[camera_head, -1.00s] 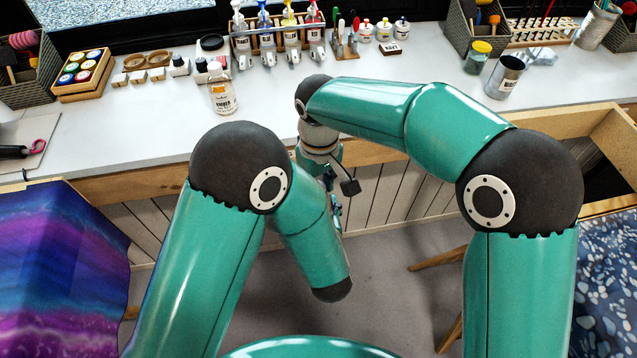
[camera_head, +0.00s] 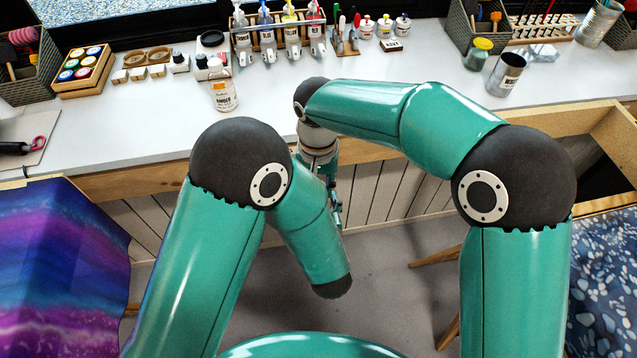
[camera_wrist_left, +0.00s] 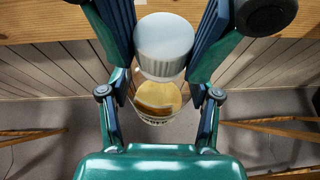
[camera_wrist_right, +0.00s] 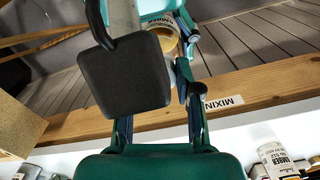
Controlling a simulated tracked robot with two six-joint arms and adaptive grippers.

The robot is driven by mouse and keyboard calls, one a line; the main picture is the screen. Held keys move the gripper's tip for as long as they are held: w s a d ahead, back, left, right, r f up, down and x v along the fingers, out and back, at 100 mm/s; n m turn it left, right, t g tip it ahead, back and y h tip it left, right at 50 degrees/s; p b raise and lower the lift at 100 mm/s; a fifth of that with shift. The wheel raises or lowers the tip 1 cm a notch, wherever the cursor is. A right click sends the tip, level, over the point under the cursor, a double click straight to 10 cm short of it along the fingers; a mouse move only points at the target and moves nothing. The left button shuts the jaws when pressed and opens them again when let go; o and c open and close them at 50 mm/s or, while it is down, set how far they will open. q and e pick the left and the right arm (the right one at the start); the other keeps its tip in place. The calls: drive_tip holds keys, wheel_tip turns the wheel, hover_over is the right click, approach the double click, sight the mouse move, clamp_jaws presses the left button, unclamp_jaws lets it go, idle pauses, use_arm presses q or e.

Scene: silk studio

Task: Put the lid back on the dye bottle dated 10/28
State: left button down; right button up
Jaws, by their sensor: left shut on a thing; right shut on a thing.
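My left gripper (camera_wrist_left: 158,90) is shut on an open dye bottle (camera_wrist_left: 157,98) with amber liquid inside. My right gripper (camera_wrist_right: 165,80) reaches in from the top of the left wrist view and is shut on a white lid (camera_wrist_left: 164,45). In that view the lid sits just above the bottle's open mouth, apparently apart from it. The right wrist view shows the bottle (camera_wrist_right: 160,27) beyond the lid (camera_wrist_right: 171,75), partly hidden by a black square part. The held bottle's date cannot be read. In the head view both grippers are mostly hidden by my arms.
The white worktop (camera_head: 130,123) with its wooden front edge lies behind the grippers. A labelled amber bottle (camera_head: 223,95) stands on it, with pump bottles (camera_head: 292,38) behind. An open drawer (camera_head: 590,135) juts out at right. The grippers are in front of the worktop edge.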

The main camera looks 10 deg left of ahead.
drive_tip(key=m, duration=0.6)
drive_tip(key=shift+a+m, duration=0.15)
drive_tip(key=shift+m, duration=0.25)
drive_tip(key=m, duration=0.6)
drive_tip(key=shift+w+a, duration=0.1)
drive_tip(key=shift+w, duration=0.05)
drive_tip(key=m, duration=0.6)
drive_tip(key=shift+w+m, duration=0.15)
drive_tip(key=shift+m, duration=0.15)
drive_tip(key=m, duration=0.5)
drive_tip(key=shift+w, duration=0.15)
drive_tip(key=o, duration=0.7)
drive_tip(key=shift+c, duration=0.2)
